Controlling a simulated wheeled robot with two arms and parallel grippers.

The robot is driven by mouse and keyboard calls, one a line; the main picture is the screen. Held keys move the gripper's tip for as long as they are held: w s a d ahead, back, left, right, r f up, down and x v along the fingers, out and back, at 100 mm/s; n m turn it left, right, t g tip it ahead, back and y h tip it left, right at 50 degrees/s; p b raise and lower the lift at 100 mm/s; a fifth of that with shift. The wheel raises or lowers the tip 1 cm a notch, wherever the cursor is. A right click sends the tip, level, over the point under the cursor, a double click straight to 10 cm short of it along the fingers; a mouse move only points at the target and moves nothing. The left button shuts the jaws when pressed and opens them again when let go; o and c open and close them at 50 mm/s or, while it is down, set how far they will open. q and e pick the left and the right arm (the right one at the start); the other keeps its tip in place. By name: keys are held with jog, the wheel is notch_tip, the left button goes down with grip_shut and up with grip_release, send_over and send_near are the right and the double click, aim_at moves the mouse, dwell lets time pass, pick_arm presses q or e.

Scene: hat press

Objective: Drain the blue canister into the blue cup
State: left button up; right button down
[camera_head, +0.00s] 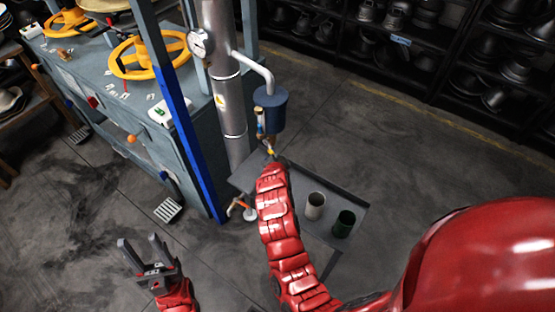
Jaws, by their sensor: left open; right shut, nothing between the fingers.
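The blue canister (270,112) hangs on a pipe branch off the tall grey column, with a small fitting and a bit of yellow below it. My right arm reaches up from the lower right, and my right gripper (268,150) is shut just under the canister, mostly hidden by its own wrist; I cannot tell whether it touches the fitting. My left gripper (150,255) is open and empty at the lower left, over the floor. I see no blue cup; the spot below the canister is partly covered by my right arm.
A grey side table (345,184) holds a pale cup (315,205) and a dark green cup (343,223). The blue-grey press (185,120) with yellow handwheels stands left. An orange-handled valve (237,206) sits at the column's foot. Shelves of dark hat forms line the back.

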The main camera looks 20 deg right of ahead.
notch_tip(320, 180, down, 5)
jog(key=w+a+m+t+y+b, duration=0.1)
jog(key=m+t+b, duration=0.5)
jog(key=b, duration=1.8)
jog(key=shift+w+a+f+t+y, duration=0.15)
jog(key=shift+w+a+t+y, duration=0.25)
jog(key=shift+w+t, duration=0.35)
jog(key=shift+a, duration=0.1)
